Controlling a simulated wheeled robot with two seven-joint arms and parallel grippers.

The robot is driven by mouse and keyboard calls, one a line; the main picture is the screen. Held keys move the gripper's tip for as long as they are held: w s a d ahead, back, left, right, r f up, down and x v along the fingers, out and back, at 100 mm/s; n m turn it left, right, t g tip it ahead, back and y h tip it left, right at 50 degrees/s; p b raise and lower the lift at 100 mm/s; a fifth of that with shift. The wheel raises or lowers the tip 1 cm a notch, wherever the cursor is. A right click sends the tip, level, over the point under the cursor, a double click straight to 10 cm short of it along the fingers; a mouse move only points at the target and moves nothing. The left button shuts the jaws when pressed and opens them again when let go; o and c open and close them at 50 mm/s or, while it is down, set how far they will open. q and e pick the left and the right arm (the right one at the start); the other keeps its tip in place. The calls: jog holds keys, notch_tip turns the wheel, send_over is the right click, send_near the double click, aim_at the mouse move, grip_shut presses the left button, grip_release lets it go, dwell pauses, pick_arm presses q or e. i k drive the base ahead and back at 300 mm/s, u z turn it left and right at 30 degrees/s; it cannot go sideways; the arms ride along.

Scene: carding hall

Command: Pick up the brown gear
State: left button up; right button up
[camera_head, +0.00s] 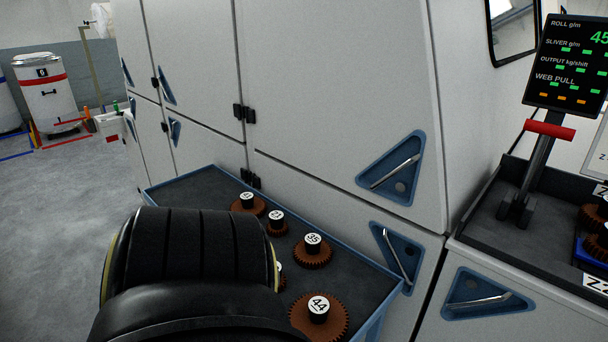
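Several brown gears with black hubs and white number labels sit on a dark shelf with a blue rim (379,311). One gear (260,209) is at the far left end, and a small one (277,228) is beside it. A gear marked 35 (312,256) lies nearer. The largest, marked 44 (332,325), is at the bottom edge and partly cut off. Another gear (281,281) is mostly hidden behind my black arm housing. More brown gears (593,217) show at the right edge, partly cut off. Neither of my grippers is in view.
A grey machine cabinet (330,100) with blue triangular handle recesses rises behind the shelf. At right, a dark worktop (483,228) carries a red-handled lever (549,130) below a display screen (567,65). Open floor (60,230) and a white drum (45,95) are at left.

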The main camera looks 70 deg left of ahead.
aim_at(313, 252)
jog(key=u, duration=2.25)
